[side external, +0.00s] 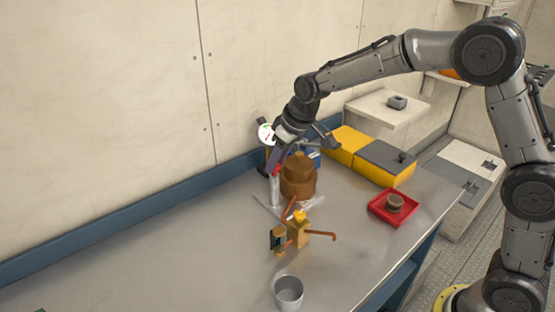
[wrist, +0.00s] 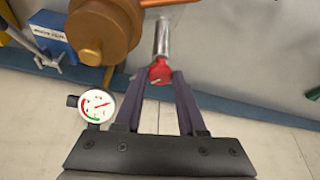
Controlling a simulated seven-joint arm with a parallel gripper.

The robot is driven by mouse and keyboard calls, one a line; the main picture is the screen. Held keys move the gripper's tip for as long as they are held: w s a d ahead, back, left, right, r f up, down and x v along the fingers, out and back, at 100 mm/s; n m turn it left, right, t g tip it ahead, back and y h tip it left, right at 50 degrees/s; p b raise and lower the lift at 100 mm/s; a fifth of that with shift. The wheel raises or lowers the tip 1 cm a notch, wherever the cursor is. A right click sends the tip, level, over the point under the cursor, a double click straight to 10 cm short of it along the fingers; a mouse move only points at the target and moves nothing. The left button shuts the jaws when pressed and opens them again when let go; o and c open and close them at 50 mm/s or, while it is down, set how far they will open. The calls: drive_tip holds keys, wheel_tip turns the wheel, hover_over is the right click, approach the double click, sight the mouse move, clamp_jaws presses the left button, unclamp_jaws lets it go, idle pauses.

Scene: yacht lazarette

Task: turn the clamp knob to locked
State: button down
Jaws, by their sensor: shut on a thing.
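The red clamp knob (wrist: 160,72) sits at the end of a silver post (wrist: 162,38); in the side view it is a small red patch (side external: 276,170) above the upright post (side external: 274,190). My gripper (wrist: 159,77) comes at it from above, with one dark finger on each side, and is shut on the knob. A pale mark shows on the knob, but its lock setting is too small to read. The bronze stepped cylinder (side external: 298,180) stands right beside the post.
A round white dial (wrist: 98,106) is close beside my gripper. A blue box (wrist: 52,35) is behind the cylinder. A brass fitting with copper pipes (side external: 298,233), a grey cup (side external: 288,292) and a red tray (side external: 378,210) stand nearby. The bench's left part is clear.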

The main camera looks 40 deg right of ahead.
drive_tip(key=m, duration=0.2)
drive_tip(key=m+h, duration=0.2)
drive_tip(key=m, duration=0.1)
drive_tip(key=shift+a+r+m, duration=0.1)
drive_tip(key=shift+a+m, duration=0.2)
drive_tip(key=m+h, duration=0.1)
drive_tip(key=m, duration=0.1)
drive_tip(key=m+g+h, duration=0.1)
drive_tip(key=m, duration=0.2)
drive_tip(key=shift+w+a+m, duration=0.1)
drive_tip(key=shift+a+m, duration=0.05)
drive_tip(key=shift+m, duration=0.15)
drive_tip(key=c, duration=0.5)
unclamp_jaws()
drive_tip(key=v, duration=1.3)
drive_tip(key=shift+a+r, duration=0.25)
drive_tip(key=shift+r, duration=0.05)
